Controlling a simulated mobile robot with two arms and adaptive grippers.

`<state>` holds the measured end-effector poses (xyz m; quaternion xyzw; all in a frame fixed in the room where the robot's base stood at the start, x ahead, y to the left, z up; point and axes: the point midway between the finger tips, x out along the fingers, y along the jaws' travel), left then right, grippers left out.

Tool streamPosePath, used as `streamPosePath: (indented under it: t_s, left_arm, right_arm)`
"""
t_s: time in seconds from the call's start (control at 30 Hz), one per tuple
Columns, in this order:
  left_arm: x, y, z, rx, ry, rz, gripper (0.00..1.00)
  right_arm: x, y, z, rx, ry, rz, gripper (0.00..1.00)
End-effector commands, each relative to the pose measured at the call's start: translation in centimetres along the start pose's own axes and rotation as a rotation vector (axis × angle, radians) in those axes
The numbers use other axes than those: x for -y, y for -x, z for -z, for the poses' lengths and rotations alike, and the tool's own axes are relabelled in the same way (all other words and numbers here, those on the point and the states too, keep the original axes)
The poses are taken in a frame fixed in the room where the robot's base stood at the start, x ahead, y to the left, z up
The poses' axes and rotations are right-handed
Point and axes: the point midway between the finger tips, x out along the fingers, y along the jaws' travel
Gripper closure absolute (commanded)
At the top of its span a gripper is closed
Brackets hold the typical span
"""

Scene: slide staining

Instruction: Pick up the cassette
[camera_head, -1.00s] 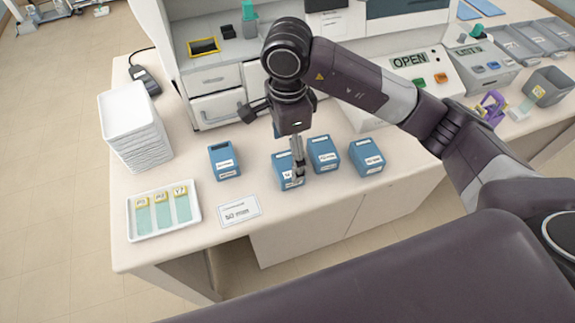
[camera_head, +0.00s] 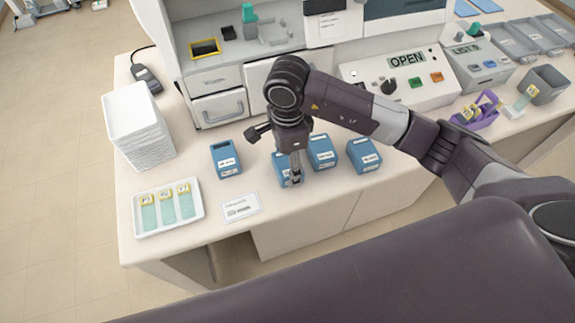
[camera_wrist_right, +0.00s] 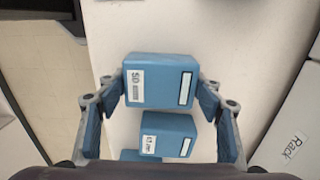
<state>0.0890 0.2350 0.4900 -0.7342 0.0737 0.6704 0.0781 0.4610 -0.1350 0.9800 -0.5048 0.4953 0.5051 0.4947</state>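Several blue cassette boxes with white labels stand in a row on the bench; the task line does not single one out. My right gripper (camera_head: 296,182) points down at the second box from the left (camera_head: 281,165) and partly hides it. In the right wrist view, my right gripper (camera_wrist_right: 161,92) is open, with a finger on either side of a blue box (camera_wrist_right: 160,82). I cannot tell whether the fingers touch it. Another blue box (camera_wrist_right: 168,124) shows closer to the palm. The leftmost box (camera_head: 226,160) stands apart. My left gripper is not in view.
Two more blue boxes (camera_head: 322,153) (camera_head: 364,155) stand close on the right. A white tray with slides (camera_head: 198,226), a label card (camera_head: 241,208) and stacked white trays (camera_head: 140,125) are on the left. A machine with drawers (camera_head: 220,107) is behind.

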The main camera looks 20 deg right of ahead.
Motion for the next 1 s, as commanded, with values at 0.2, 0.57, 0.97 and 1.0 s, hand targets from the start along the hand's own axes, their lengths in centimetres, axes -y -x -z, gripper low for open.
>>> streamPosePath:
  t_s: [0.2, 0.57, 0.97, 1.0]
  left_arm:
    - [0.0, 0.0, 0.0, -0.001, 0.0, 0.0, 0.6]
    - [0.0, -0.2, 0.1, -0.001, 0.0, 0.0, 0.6]
    - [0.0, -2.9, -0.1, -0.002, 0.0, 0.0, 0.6]
    - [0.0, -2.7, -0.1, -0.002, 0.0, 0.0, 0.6]
  right_arm:
    - [0.1, 0.1, 0.0, 0.001, 0.0, 0.002, 0.7]
    - [0.1, 0.6, -0.1, 0.002, 0.0, 0.004, 0.7]
    - [0.3, 8.7, 0.0, 0.002, 0.002, 0.013, 0.7]
    - [0.3, 9.9, 0.1, -0.001, 0.001, 0.012, 0.7]
